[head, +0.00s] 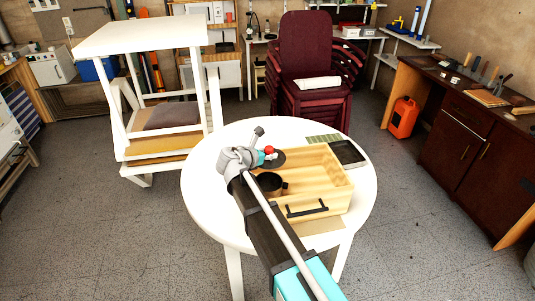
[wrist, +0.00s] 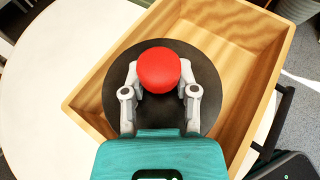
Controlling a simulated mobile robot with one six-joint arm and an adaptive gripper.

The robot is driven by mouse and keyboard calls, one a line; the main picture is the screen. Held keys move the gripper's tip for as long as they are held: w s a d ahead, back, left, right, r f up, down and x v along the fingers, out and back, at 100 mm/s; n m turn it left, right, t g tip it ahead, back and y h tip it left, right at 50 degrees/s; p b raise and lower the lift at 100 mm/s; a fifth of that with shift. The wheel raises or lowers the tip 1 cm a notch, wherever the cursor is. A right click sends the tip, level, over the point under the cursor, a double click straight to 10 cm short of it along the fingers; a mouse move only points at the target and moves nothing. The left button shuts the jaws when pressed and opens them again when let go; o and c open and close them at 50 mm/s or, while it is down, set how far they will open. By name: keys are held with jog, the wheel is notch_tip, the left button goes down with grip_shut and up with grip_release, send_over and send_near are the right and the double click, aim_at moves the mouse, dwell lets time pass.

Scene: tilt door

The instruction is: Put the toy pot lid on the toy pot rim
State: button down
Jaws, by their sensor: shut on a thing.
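The toy pot lid is a dark disc (head: 278,160) with a red knob (head: 269,150). My gripper (head: 264,155) is shut on the red knob, and the lid hangs from it. In the wrist view, my gripper (wrist: 160,78) has a grey finger on each side of the knob (wrist: 158,68), with the dark lid (wrist: 158,113) below. The dark toy pot (head: 271,184) stands in the front left part of the wooden box. In the head view the lid appears above and behind the pot, apart from it. The wrist view does not show the pot; the lid may hide it.
The open wooden box (head: 328,176) stands on the round white table (head: 210,165), with a black handle (head: 307,209) on its front. A dark tray (head: 348,153) lies behind right of the box. The table's left side is clear. Stacked chairs (head: 305,60) stand behind.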

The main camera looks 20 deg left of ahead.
jog(key=shift+f, duration=0.15)
jog(key=shift+s+f+b, duration=0.1)
jog(key=shift+f+b, duration=0.5)
jog(key=shift+b, duration=0.15)
notch_tip(320, 180, down, 6)
jog(key=b, duration=0.6)
jog(key=shift+f, duration=0.25)
jog(key=shift+c, duration=1.5)
grip_release()
jog(key=o, duration=0.3)
